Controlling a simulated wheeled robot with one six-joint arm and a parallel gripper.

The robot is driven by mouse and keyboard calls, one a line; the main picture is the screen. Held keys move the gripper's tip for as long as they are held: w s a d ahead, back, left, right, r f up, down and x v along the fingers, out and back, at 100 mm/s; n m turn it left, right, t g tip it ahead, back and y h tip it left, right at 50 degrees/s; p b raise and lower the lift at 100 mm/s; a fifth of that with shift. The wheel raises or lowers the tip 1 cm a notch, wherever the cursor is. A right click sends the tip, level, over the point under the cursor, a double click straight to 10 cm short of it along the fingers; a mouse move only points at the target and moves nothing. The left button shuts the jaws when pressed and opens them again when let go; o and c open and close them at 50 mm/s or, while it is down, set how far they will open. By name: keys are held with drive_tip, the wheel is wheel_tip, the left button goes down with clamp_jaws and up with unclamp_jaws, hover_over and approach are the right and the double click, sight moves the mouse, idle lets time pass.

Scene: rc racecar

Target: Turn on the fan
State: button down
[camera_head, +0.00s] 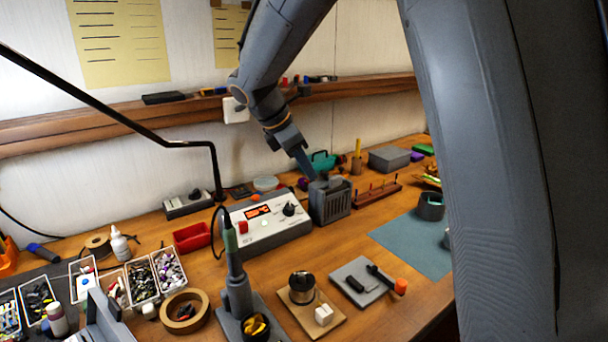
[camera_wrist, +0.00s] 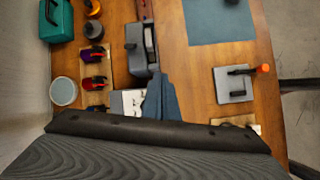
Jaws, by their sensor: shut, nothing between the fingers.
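The fan looks to be the grey slatted box (camera_head: 331,203) on the workbench, just right of the white control unit. In the wrist view a grey box with a dark curved part (camera_wrist: 135,47), apparently the same fan, lies just beyond my fingers. My gripper (camera_head: 309,172) comes down from the upper left to the top of the fan, at its back left corner. Its fingers are together and hold nothing; they also show in the wrist view (camera_wrist: 163,85). I cannot tell whether the fingertips touch the fan. No switch on it shows clearly.
The white control unit (camera_head: 262,224) with a red display stands close on the left. A rack with small tools (camera_head: 375,194) and a grey box (camera_head: 389,158) stand to the right. A wooden shelf (camera_head: 190,107) runs along the wall behind. The blue-green mat (camera_head: 404,246) has free room.

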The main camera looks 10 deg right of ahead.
sight(325, 175)
drive_tip(key=w+a+r+n+t+h, duration=0.1)
drive_tip(key=w+a+r+n, duration=0.1)
drive_tip(key=w+r+n, duration=0.1)
drive_tip(key=shift+w+a+r, duration=0.2)
drive_tip(key=shift+w+a, duration=0.05)
drive_tip(key=shift+w, duration=0.6)
drive_tip(key=p+x, duration=0.2)
drive_tip(key=x, duration=0.8)
drive_tip(key=shift+d+r, duration=0.1)
drive_tip(key=shift+d, duration=0.05)
